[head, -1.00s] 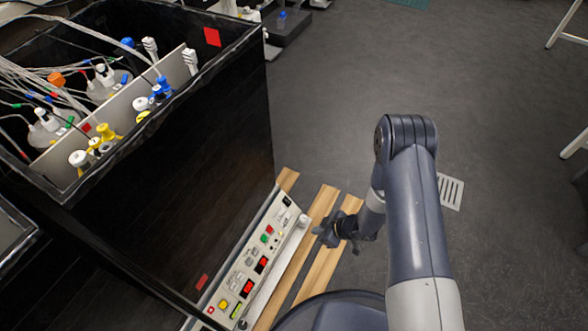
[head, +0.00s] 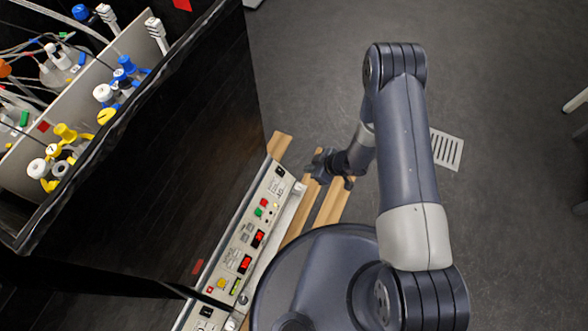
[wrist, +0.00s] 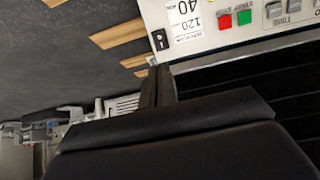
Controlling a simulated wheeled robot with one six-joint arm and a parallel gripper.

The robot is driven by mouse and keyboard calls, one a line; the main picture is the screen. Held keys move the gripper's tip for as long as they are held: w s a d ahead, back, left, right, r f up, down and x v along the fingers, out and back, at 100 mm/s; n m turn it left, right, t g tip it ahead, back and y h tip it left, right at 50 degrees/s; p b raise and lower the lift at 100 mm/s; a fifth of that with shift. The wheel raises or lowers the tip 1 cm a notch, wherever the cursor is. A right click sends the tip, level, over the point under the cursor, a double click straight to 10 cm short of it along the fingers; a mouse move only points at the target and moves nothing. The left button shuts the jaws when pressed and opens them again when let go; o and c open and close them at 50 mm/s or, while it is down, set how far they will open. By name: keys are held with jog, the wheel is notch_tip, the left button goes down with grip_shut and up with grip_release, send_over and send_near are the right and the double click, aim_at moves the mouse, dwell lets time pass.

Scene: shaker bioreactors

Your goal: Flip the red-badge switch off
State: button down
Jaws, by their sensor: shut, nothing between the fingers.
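The black rocker switch (head: 280,171) is at the far end of the cream control panel (head: 236,232), at the foot of a black-walled shaker unit. Red patches mark this unit, one on its upper wall (head: 182,5) and one low down (head: 197,267). In the wrist view the switch (wrist: 161,40) shows small white marks; I cannot tell which side is pressed. My gripper (head: 314,166) is shut and empty, just right of the panel's far end. In the wrist view its fingertips (wrist: 154,68) appear just below the switch; contact cannot be told.
Red and green buttons (head: 261,206) and red displays sit along the panel. Another panel with a black switch (head: 206,312) is at the bottom. Wooden slats (head: 333,203) lie beside the panel. Bottles and tubes fill the unit's top. The grey floor at right is open.

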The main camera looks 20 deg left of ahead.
aim_at(283, 173)
jog(key=b+x, duration=0.4)
jog(key=x, duration=0.8)
jog(key=shift+f+b, duration=0.25)
jog(key=shift+b, duration=0.05)
jog(key=shift+a+f, duration=0.45)
jog(key=shift+a, duration=0.05)
